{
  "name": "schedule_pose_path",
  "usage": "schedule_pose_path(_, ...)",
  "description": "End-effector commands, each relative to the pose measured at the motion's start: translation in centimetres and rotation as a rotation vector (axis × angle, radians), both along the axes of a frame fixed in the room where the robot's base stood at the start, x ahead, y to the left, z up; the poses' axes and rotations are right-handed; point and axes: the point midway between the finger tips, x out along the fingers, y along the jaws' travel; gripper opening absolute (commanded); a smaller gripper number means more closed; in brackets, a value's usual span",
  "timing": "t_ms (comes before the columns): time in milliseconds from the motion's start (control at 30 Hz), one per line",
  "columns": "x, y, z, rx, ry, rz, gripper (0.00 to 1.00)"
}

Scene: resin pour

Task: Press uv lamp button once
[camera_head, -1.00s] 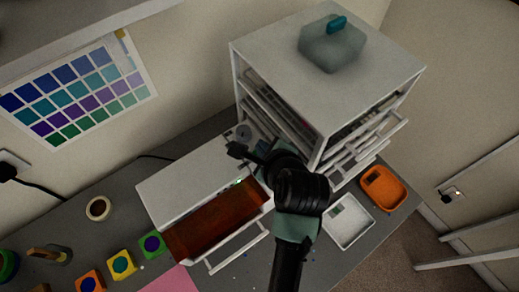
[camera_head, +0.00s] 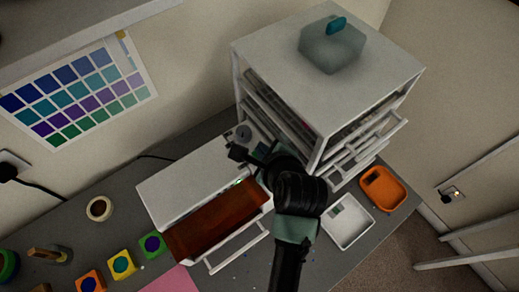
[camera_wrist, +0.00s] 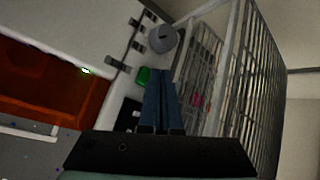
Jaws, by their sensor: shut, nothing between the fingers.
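The UV lamp is a low white box (camera_head: 172,189) with an amber front cover (camera_head: 215,222), and this cover also shows at the left of the wrist view (camera_wrist: 50,95). A small green button (camera_wrist: 143,76) shows in the wrist view, just left of my fingertips. I cannot tell whether the fingers touch it. My gripper (camera_wrist: 160,72) is shut and empty, its two blue-grey fingers side by side. In the head view my arm hides much of the area around the fingertips. A small lit green mark (camera_wrist: 86,71) shows at the cover's edge.
A white drawer cabinet (camera_head: 280,52) stands close on the right, with a grey round part (camera_wrist: 162,38) beside it. A white tray (camera_head: 347,240) and an orange tray (camera_head: 400,190) lie at the right. Colored blocks (camera_head: 123,264) and a tape roll (camera_head: 99,208) lie at the left.

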Motion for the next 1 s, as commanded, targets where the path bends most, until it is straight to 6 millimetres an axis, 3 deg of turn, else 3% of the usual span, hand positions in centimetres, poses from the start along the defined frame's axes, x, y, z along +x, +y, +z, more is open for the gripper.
schedule_pose_path(1000,0.0,0.02,-0.85,0.0,0.001,0.001,0.0)
